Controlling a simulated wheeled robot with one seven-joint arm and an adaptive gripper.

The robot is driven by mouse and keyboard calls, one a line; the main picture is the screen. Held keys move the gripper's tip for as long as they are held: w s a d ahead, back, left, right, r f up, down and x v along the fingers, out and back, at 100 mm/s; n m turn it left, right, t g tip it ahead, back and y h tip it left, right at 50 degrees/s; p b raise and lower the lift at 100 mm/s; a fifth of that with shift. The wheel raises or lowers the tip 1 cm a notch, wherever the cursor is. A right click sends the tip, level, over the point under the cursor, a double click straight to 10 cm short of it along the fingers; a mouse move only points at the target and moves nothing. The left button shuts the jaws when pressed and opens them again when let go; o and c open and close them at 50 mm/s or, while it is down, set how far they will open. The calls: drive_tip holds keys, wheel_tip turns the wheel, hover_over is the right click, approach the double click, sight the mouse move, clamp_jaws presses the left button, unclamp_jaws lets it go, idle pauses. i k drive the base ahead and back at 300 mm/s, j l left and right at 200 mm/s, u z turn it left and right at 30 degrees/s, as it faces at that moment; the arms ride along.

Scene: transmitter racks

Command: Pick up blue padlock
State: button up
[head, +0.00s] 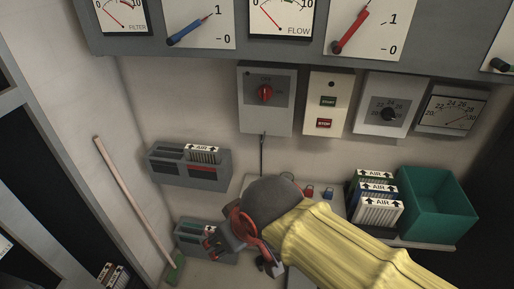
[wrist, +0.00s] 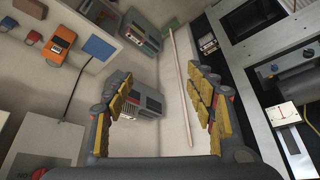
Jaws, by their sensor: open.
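A small blue padlock (head: 328,193) stands on the shelf in the head view, just right of a red padlock (head: 309,191). My gripper (head: 241,252) is open, left of and nearer than the padlocks, with my yellow-sleeved arm partly covering the shelf. In the wrist view the open fingers (wrist: 163,85) have nothing between them.
A green bin (head: 437,205) and AIR filters (head: 376,200) stand right of the padlocks. Grey filter holders (head: 188,166) hang on the wall at left. A wooden-handled brush (head: 133,200) leans there. A switch box (head: 265,98) with a cable hangs above the shelf.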

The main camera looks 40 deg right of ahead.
sight(329, 195)
drive_tip(key=z, duration=1.9)
drive_tip(key=i+j, duration=0.3)
drive_tip(key=i+j+z, duration=0.1)
drive_tip(key=i+j, duration=0.2)
drive_tip(key=j, duration=0.15)
